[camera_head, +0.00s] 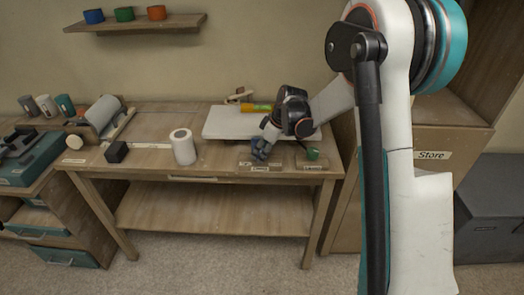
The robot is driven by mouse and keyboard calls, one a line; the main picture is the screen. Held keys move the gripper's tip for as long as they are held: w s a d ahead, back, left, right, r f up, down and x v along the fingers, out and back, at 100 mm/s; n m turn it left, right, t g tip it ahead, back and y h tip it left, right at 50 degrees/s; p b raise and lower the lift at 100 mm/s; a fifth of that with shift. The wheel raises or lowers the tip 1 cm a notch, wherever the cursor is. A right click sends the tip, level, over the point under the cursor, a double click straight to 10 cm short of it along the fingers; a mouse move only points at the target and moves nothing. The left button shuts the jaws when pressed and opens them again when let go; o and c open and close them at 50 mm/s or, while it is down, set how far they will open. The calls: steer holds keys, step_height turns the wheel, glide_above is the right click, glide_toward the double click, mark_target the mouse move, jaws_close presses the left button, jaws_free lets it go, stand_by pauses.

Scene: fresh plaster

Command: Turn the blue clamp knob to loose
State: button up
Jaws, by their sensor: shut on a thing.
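My gripper (262,148) points down over the front right of the workbench, directly above a small labelled plate (260,167). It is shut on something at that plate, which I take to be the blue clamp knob. The knob is mostly hidden by the fingers; only dark bluish shapes show there, and I cannot separate knob from fingertips. Its turn position cannot be read. A green knob (313,154) stands to the right, apart from my gripper, behind a second small label (314,167).
A white board (225,124) lies behind my gripper, with an orange and green tool (256,107) at its back edge. A white roll (183,147) and a black block (116,152) stand to the left on the workbench (220,172). A cabinet marked Store (431,155) is at right.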

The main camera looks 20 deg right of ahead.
stand_by(0.4)
steer(key=o, duration=1)
steer(key=shift+o, duration=0.2)
steer(key=shift+w+r, duration=0.1)
steer(key=shift+r, duration=0.05)
steer(key=shift+d+r, duration=0.1)
steer(key=shift+r, duration=0.1)
steer(key=v, duration=0.7)
steer(key=shift+s, duration=0.2)
steer(key=shift+r, duration=0.2)
